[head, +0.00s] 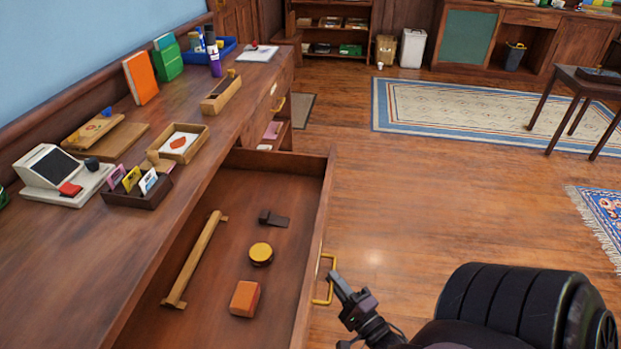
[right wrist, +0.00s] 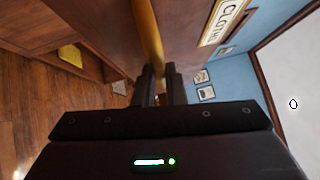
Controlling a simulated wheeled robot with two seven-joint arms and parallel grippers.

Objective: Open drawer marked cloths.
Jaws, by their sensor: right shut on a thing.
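The drawer (head: 322,215) stands pulled well out from the long wooden counter (head: 70,262), its inside in view. My left gripper is not in view.
In the drawer lie a wooden bar (head: 195,258), an orange-brown block (head: 245,298), a round yellow-topped thing (head: 261,253) and a dark piece (head: 273,218). The counter top holds a card box (head: 138,198) and several other things. Open floor (head: 440,205) lies to the right.

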